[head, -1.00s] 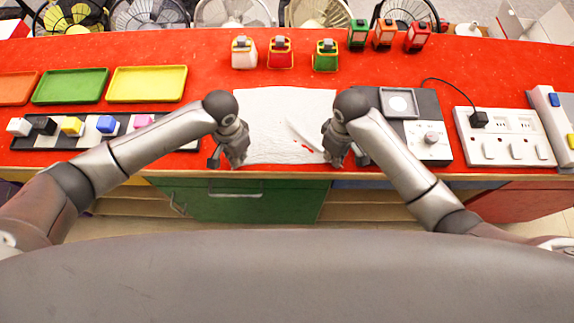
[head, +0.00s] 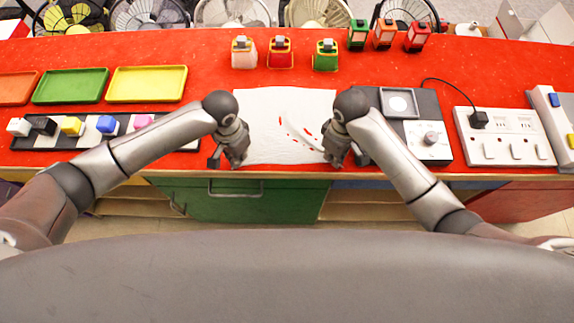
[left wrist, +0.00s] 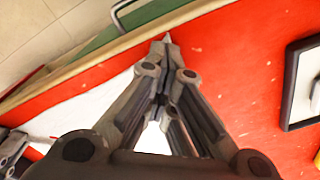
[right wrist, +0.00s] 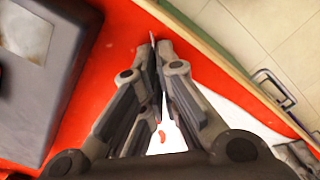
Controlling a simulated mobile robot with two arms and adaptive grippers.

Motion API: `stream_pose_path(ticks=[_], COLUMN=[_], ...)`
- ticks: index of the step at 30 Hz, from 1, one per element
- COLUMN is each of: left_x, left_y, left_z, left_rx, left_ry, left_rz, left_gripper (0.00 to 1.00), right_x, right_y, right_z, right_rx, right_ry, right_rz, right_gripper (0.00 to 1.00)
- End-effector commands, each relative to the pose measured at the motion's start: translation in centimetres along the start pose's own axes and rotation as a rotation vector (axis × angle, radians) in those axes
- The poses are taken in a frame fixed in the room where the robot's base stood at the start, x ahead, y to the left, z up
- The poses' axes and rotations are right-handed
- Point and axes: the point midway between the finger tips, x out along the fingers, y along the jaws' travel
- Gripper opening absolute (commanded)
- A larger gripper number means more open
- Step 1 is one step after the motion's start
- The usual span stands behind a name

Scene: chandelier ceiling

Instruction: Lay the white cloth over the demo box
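The white cloth (head: 262,115) lies nearly flat on the red counter between my grippers, with small red patches showing in its middle. My left gripper (head: 230,162) is at its near left corner; in the left wrist view the fingers (left wrist: 165,42) are closed with a small white tip between them. My right gripper (head: 342,162) is at the near right corner; its fingers (right wrist: 153,45) are closed on a thin pale edge. A dark box (head: 430,106) with a square plate and a white knob panel, likely the demo box, stands uncovered just right of my right gripper.
Several coloured blocks on a striped board (head: 85,128) and a yellow tray (head: 147,83) are at left. Three small containers, including a red one (head: 281,55), stand behind the cloth. A cabled white socket panel (head: 505,150) is right of the box. The counter behind the cloth is partly clear.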

Motion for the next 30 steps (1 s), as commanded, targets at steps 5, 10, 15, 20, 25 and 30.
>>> stream_pose_path(ticks=[5,10,15,20,25,30], left_x=[0.1,0.0,-0.5,-1.5,-2.8,-4.0], left_y=[0.0,0.0,0.0,0.0,0.0,0.0], left_z=[0.1,0.1,0.1,0.0,0.0,0.0], left_rx=[0.000,0.000,0.000,0.000,0.000,0.000], left_ry=[-0.002,-0.002,-0.001,-0.001,0.000,0.000], left_rz=[0.000,0.000,0.000,0.000,0.000,0.000], left_gripper=[0.00,0.00,0.00,0.00,0.00,0.00], right_x=[0.2,0.2,-0.3,-1.4,-2.8,-4.0], right_y=[-0.1,-0.1,-0.1,0.0,0.0,0.0], right_z=[0.2,0.2,0.2,0.1,0.1,0.1], right_rx=[0.000,0.000,0.000,0.000,0.000,0.000], right_ry=[-0.006,-0.007,-0.006,-0.004,-0.002,-0.002], right_rz=[-0.001,-0.001,-0.001,0.000,0.000,0.000], right_gripper=[0.00,0.00,0.00,0.00,0.00,0.00])
